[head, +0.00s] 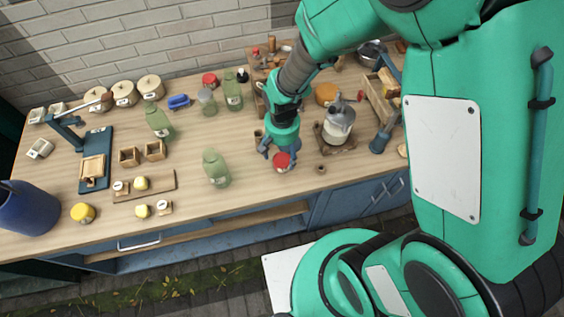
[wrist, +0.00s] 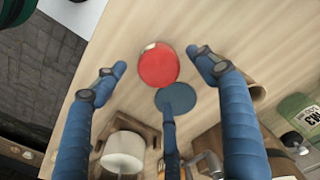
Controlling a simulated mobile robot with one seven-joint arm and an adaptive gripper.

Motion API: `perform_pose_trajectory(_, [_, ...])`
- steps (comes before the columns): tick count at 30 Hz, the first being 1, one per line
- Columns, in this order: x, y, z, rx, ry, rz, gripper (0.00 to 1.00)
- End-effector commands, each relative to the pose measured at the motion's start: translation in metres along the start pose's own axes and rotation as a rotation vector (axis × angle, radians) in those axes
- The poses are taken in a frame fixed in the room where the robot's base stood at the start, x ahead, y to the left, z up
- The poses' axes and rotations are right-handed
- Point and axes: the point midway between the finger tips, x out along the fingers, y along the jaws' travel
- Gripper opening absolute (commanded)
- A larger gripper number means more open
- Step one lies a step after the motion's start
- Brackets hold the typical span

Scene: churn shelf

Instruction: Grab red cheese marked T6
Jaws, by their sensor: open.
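A round red cheese (head: 282,166) with a small pale label lies on the wooden table near its front edge; the mark on it is too small to read. In the wrist view the red cheese (wrist: 158,65) lies between the spread fingertips of my gripper (wrist: 157,60). My gripper (head: 279,153) is open above it, with blue fingers on either side and a third finger below it in the wrist view. No finger clearly grips it. A second red round (head: 210,80) stands at the back of the table, its mark unreadable.
A green bottle (head: 216,169) stands to the left. Bare tabletop lies between the bottle and the cheese.

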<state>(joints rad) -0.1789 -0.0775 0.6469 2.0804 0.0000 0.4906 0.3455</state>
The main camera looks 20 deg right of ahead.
Motion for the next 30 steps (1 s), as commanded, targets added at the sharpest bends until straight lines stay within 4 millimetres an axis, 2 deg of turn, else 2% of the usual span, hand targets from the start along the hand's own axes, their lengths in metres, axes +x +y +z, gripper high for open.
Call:
perform_pose_trajectory(3, [0.017, 0.000, 0.002, 0.000, -0.004, 0.001, 0.71])
perform_pose_trajectory(10, [0.038, -0.001, 0.002, 0.000, -0.002, 0.001, 0.71])
perform_pose_trajectory(28, [0.040, -0.001, 0.001, 0.000, -0.001, 0.000, 0.71])
perform_pose_trajectory(30, [0.040, -0.001, 0.001, 0.000, -0.001, 0.000, 0.59])
